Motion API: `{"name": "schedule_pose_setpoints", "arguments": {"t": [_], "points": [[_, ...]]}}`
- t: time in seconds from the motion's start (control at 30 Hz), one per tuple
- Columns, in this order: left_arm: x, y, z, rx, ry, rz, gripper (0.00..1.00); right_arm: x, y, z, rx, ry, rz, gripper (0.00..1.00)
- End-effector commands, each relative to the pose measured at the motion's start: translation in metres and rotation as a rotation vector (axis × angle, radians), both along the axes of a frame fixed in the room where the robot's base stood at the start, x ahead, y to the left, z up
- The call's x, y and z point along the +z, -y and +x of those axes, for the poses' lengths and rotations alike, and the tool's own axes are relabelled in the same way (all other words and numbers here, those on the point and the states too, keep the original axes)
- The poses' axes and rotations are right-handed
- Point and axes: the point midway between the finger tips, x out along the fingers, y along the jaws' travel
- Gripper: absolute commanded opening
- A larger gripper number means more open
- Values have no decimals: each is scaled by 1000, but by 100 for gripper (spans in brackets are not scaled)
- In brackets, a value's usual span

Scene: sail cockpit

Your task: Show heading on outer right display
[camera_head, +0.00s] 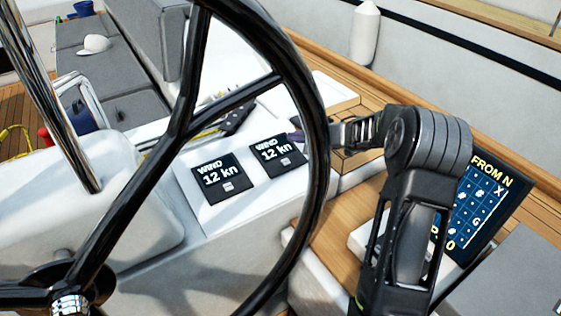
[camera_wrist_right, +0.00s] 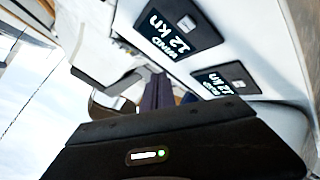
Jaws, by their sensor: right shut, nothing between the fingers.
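Two small dark displays sit side by side on the white console beyond the wheel. The outer right display (camera_head: 270,153) reads "WIND 12 kn", with a small pale button (camera_head: 286,161) at its lower edge. The left display (camera_head: 211,172) also reads "WIND 12 kn" and has its own button (camera_head: 228,186). Both displays also show upside down in the right wrist view. My right gripper (camera_head: 298,136) is shut and empty, just beyond the right display, partly hidden by the wheel rim. Its purple fingertips show in the wrist view (camera_wrist_right: 157,90). My left gripper is not in view.
The black steering wheel (camera_head: 313,130) crosses in front of the console, its rim between the camera and my right gripper. A larger chart screen (camera_head: 477,205) stands at the right, partly behind my right arm. A steel rail (camera_head: 50,90) rises at the left.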

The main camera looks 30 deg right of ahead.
Motion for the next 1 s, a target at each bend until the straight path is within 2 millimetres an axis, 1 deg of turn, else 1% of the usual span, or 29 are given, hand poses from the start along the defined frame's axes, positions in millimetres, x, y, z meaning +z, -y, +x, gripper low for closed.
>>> {"name": "schedule_pose_setpoints", "arguments": {"t": [0.17,0.27,0.47,0.77,1.0], "points": [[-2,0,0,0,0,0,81,-2,-1,0,1,0,1,0],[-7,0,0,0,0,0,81,-7,-1,1,2,0,1,0],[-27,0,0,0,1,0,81,-27,-1,5,4,0,1,0],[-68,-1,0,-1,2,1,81,-67,-1,15,2,1,0,0],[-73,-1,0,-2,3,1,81,-82,0,20,2,1,0,0]]}}
